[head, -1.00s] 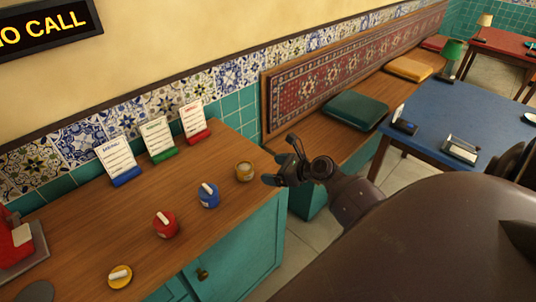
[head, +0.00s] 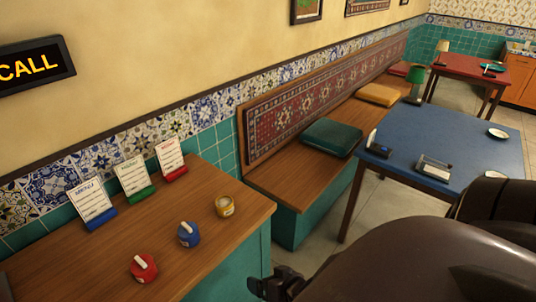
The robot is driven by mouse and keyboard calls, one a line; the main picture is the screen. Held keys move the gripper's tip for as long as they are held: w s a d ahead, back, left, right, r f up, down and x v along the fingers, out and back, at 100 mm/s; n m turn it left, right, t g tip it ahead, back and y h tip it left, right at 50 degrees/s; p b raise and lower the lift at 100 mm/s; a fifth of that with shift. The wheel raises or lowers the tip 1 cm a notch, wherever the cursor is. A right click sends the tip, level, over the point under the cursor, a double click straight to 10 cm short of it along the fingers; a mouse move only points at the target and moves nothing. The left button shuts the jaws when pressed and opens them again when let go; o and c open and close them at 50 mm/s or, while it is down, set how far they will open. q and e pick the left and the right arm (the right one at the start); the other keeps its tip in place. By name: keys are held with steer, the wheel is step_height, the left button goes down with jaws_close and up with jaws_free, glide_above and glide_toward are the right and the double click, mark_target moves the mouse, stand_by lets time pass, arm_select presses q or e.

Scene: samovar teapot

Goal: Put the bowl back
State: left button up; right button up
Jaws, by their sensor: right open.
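A small yellow bowl (head: 225,206), open at the top, stands upright on the wooden counter (head: 205,247) near its right end. Nothing touches it. A blue pot (head: 188,236) and a red pot (head: 144,268), each with a white piece on top, stand in a row with it toward the lower left. My right gripper (head: 272,286) is open at the bottom edge, partly cut off by the frame. It is apart from the yellow bowl, below and to the right of it in the picture, and holds nothing that I can see. My left gripper is out of view.
Three menu cards (head: 130,176) in coloured stands line the wall. A wooden bench (head: 300,175) with cushions runs along the wall. A blue table (head: 450,140) on the right carries a white dish (head: 498,133) and a napkin holder (head: 434,167). Floor shows between counter and table.

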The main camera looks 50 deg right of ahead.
steer(key=s+a+n, duration=0.1)
steer(key=n, duration=0.1)
steer(key=s+a+n, duration=0.1)
steer(key=n, duration=0.1)
steer(key=s+a+r+n, duration=0.1)
steer(key=n, duration=0.1)
steer(key=shift+h, duration=0.3)
stand_by(0.9)
